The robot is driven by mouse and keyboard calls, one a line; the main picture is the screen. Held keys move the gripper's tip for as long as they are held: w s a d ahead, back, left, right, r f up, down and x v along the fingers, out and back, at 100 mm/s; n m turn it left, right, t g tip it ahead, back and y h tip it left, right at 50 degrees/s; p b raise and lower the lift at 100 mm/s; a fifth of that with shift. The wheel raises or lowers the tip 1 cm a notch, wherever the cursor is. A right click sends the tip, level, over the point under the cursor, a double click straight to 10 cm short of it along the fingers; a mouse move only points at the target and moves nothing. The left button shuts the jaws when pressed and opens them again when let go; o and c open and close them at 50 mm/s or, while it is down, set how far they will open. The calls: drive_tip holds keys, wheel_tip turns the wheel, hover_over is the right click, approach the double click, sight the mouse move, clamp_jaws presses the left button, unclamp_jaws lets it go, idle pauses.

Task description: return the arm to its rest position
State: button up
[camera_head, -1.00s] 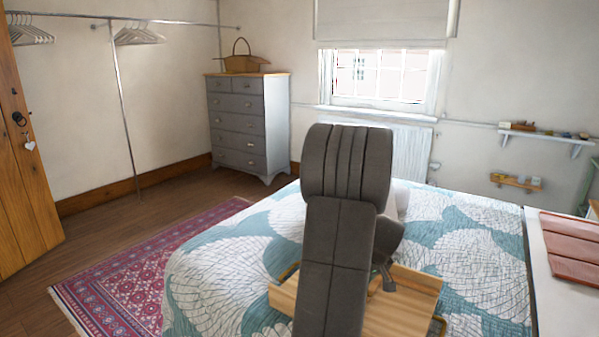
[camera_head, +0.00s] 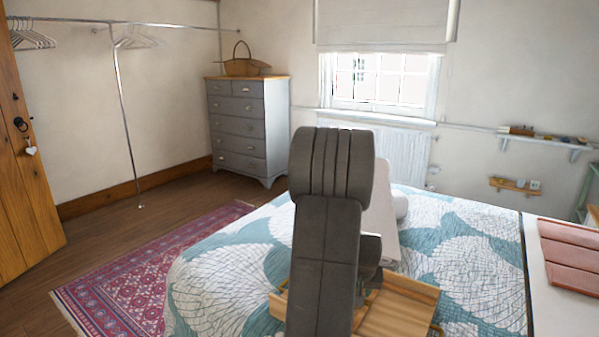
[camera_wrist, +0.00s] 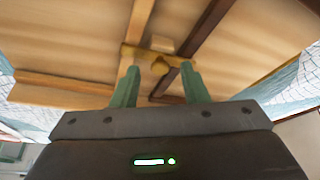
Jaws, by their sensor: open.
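My arm (camera_head: 327,225) stands folded up in front of the bed in the head view and hides part of what lies behind it. My gripper (camera_wrist: 155,82) shows in the wrist view with its two green fingers apart and nothing between them. Beyond the fingertips is a wooden tray (camera_wrist: 65,55) with slats and a small round knob. I cannot tell how far the fingertips are from it. In the head view the wooden tray (camera_head: 405,300) lies on the bed behind and right of my arm.
The bed (camera_head: 215,275) has a teal and white patterned quilt. A white pillow-like thing (camera_head: 381,215) stands just right of my arm. A white surface (camera_head: 555,295) with a reddish panel (camera_head: 575,255) is at the right. A rug (camera_head: 150,255) and open floor lie left.

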drive_tip(key=shift+a+f+m+h+b, duration=0.1)
drive_tip(key=shift+m+h+b, duration=0.4)
drive_tip(key=shift+m, duration=0.4)
drive_tip(key=shift+w+a+m+g+h+b, duration=0.1)
drive_tip(key=shift+m+g+h+b, duration=0.3)
drive_tip(key=shift+m+b, duration=1.1)
drive_tip(key=shift+w+a+m+h+b, duration=0.1)
drive_tip(key=shift+m+h+b, duration=0.4)
drive_tip(key=shift+m, duration=0.9)
drive_tip(key=shift+g, duration=0.3)
